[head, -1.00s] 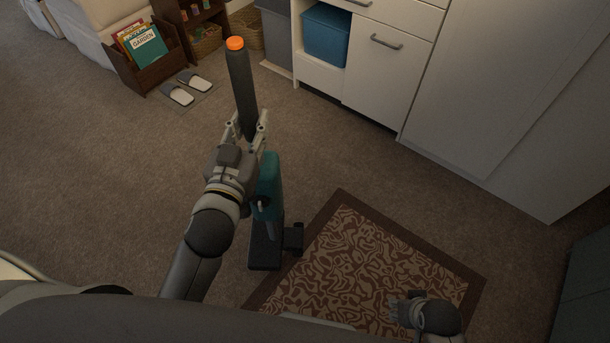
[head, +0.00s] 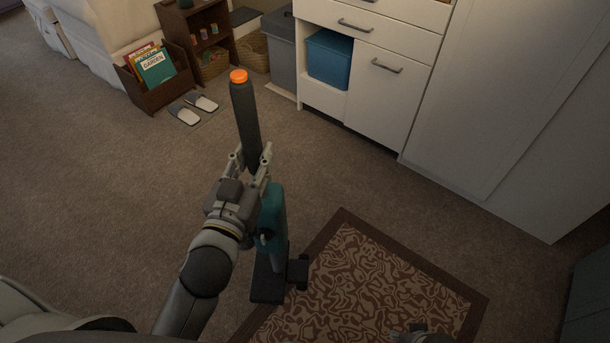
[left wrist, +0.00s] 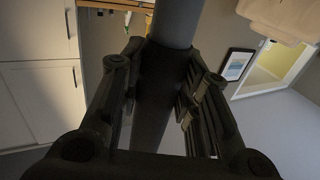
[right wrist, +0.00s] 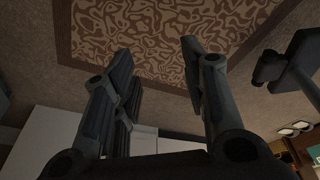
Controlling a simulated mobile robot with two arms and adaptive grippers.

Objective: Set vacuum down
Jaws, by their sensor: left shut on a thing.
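The vacuum (head: 273,206) is an upright stick type with a dark handle, an orange top and a teal body. It stands about upright, its dark floor head (head: 268,288) low over or on the carpet beside the rug; I cannot tell if it touches. My left gripper (head: 252,161) is shut on the dark handle below the orange top. In the left wrist view the handle (left wrist: 160,85) runs between the fingers. My right gripper (right wrist: 160,70) is open and empty in the right wrist view. A dark part of the vacuum (right wrist: 292,65) shows at its right.
A brown patterned rug (head: 370,285) lies right of the vacuum. White cabinets (head: 385,95) with a blue bin (head: 328,58) stand behind. Slippers (head: 193,109) and a book rack (head: 158,72) are at the back left. Carpet left of the vacuum is clear.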

